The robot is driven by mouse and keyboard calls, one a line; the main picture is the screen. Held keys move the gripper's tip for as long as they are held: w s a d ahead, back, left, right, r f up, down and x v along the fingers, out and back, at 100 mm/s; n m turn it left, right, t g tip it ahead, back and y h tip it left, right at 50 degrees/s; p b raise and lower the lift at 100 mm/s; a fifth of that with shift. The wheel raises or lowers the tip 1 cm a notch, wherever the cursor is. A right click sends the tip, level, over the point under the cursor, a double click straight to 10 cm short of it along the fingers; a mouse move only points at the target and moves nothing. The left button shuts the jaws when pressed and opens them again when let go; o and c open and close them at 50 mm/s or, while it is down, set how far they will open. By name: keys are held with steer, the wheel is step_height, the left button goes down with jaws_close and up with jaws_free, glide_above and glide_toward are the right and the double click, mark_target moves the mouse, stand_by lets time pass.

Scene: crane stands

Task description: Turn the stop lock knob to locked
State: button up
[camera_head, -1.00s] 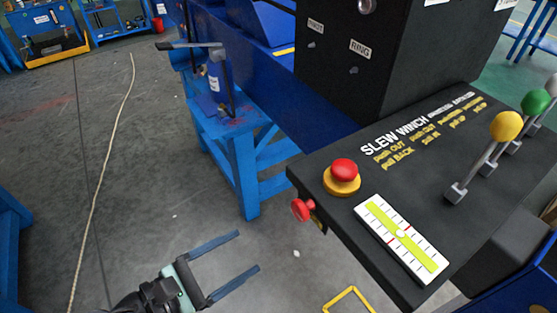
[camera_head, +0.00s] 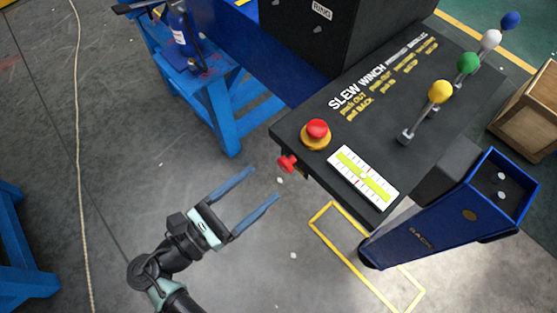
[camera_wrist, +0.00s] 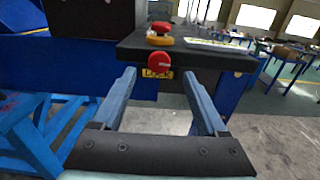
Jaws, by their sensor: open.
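The red stop lock knob (camera_head: 287,163) sticks out from the front side face of the black control panel (camera_head: 375,70), near its left corner. It also shows in the wrist view (camera_wrist: 159,61), ahead between my two fingers and slightly above their tips. A small yellow label, partly hidden, sits behind the knob. My gripper (camera_head: 265,183) is open and empty, its blue fingers pointing at the knob with a gap left before it. A red mushroom button (camera_head: 317,129) on a yellow base stands on the panel top, above the knob.
A white and yellow level gauge (camera_head: 363,177) and several levers with coloured balls (camera_head: 440,92) are on the panel. A blue post (camera_head: 450,210) stands right of it. A blue trestle (camera_head: 205,95) is behind. The floor around my arm is clear.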

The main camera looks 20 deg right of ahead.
mark_target(283, 166)
steer(key=p+x, duration=0.1)
steer(key=x, duration=0.5)
steer(key=shift+w+d+p, duration=0.1)
steer(key=shift+d+p, duration=0.05)
steer(key=shift+p, duration=0.15)
steer(key=shift+c, duration=0.2)
jaws_close()
